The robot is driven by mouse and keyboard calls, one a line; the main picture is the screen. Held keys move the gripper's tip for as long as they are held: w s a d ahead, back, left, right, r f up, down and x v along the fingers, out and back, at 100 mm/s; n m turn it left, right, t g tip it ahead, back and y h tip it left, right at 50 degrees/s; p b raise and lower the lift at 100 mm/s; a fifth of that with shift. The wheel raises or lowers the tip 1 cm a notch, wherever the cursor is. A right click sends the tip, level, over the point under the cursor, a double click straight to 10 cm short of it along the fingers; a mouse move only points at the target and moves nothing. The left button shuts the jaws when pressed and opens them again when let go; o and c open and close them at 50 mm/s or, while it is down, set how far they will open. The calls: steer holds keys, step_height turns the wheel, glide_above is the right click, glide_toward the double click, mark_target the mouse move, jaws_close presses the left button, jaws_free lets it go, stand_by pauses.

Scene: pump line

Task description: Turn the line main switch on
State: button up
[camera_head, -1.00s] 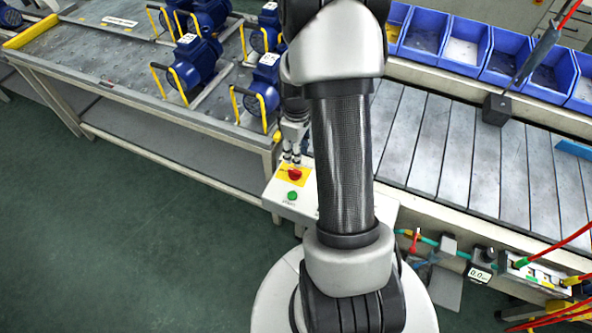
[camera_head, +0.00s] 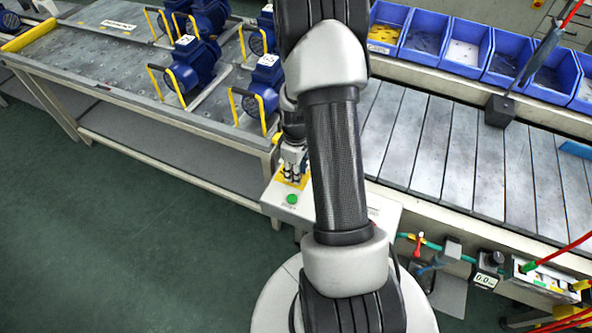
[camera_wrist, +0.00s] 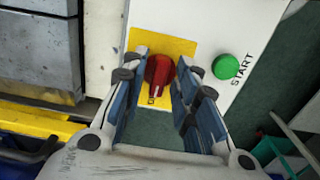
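The line main switch (camera_wrist: 159,74) is a red rotary knob on a yellow plate (camera_wrist: 176,46), on a white control box (camera_head: 275,202). Its white mark points toward the bottom of the wrist view, near a partly covered label I cannot read fully. My gripper (camera_wrist: 160,70) is open, with one blue-grey finger on each side of the knob; I cannot tell whether either finger touches it. In the head view my gripper (camera_head: 292,172) is over the box and hides the knob. A green START button (camera_wrist: 226,67) sits beside the plate.
A metal table with blue pumps (camera_head: 190,65) stands at the left, close to the box. A slatted conveyor (camera_head: 450,150) and blue bins (camera_head: 465,45) are at the right. Hoses and a gauge (camera_head: 485,278) are at the lower right. The green floor at lower left is clear.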

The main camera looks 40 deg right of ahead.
jaws_close()
steer(key=shift+m, duration=0.3)
steer(key=m, duration=0.3)
steer(key=shift+a+m+p, duration=0.1)
steer(key=shift+m+p, duration=0.2)
steer(key=shift+p, duration=0.05)
steer(key=m, duration=0.3)
steer(key=shift+m, duration=0.3)
steer(key=m+p, duration=0.1)
steer(key=m, duration=0.4)
steer(key=shift+a, duration=0.15)
steer(key=m, duration=0.5)
steer(key=shift+w+a, duration=0.1)
steer(key=shift+m, duration=0.3)
